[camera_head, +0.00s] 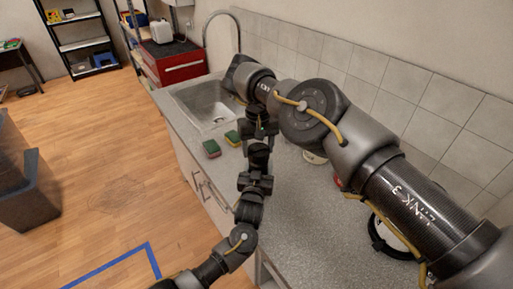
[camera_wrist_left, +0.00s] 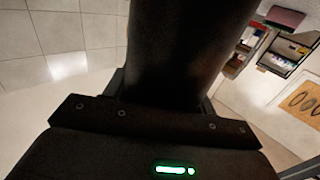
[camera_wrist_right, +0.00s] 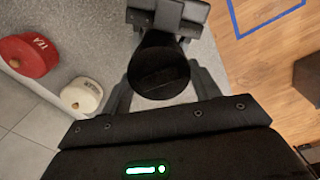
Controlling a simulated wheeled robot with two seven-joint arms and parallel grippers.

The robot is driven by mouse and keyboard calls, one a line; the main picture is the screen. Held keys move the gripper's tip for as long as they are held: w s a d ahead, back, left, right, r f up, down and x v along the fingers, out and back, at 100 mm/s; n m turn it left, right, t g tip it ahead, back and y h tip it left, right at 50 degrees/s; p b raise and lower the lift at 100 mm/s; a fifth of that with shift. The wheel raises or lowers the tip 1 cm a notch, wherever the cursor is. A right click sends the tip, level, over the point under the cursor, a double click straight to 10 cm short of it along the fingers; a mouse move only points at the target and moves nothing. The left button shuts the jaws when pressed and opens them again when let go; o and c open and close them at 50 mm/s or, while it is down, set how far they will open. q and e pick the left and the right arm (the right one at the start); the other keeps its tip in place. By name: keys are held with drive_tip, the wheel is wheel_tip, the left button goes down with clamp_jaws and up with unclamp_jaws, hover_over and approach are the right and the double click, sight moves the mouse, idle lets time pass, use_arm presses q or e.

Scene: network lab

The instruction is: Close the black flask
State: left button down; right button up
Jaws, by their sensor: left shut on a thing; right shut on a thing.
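The black flask (camera_head: 258,155) is between my two grippers above the counter. My left gripper (camera_head: 256,180) comes from below and is shut on the flask; in the left wrist view the flask's dark cylinder (camera_wrist_left: 190,45) fills the upper middle. My right gripper (camera_head: 260,130) is above it, pointing down. In the right wrist view its fingers are shut around a round black piece (camera_wrist_right: 158,72), with my left gripper just beyond. I cannot tell whether this piece is a separate lid or the flask's top, nor whether a gap remains.
A red TEA tin (camera_wrist_right: 28,55) and a white jar (camera_wrist_right: 81,96) stand near the tiled wall. My right arm covers much of the counter.

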drive_tip(key=m, duration=0.4)
drive_tip(key=shift+s+m, duration=0.1)
drive_tip(key=shift+m, duration=0.3)
drive_tip(key=m, duration=0.3)
drive_tip(key=o, duration=0.9)
drive_tip(key=shift+o, duration=0.2)
drive_tip(key=shift+d, duration=0.1)
